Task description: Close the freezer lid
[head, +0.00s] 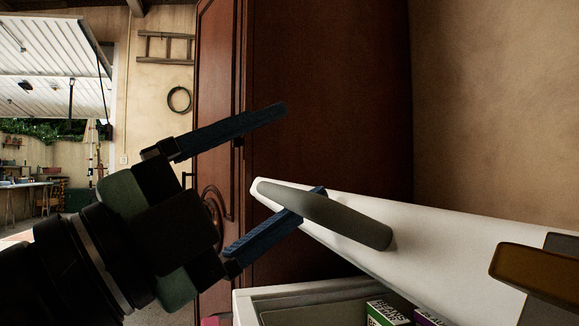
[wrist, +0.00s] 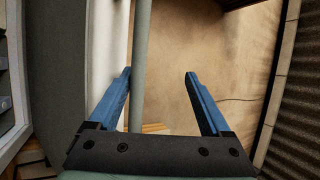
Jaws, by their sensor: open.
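The white freezer lid (head: 430,255) stands tilted open at the right of the head view, above the white freezer body (head: 300,290). A long grey handle (head: 335,220) is fixed to the lid; it shows as an upright bar in the wrist view (wrist: 141,60). My gripper (head: 305,148) is open at the handle's left end. In the wrist view my gripper (wrist: 158,73) has the handle between its fingers, close to the left finger. In the head view the handle partly hides the lower finger. I cannot tell whether they touch.
Boxes (head: 388,313) lie inside the freezer. A dark red-brown wooden cabinet (head: 330,90) stands behind the lid, against a beige wall (head: 490,100). A brown part (head: 535,272) juts in at the right. An open garage door (head: 55,65) is at far left.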

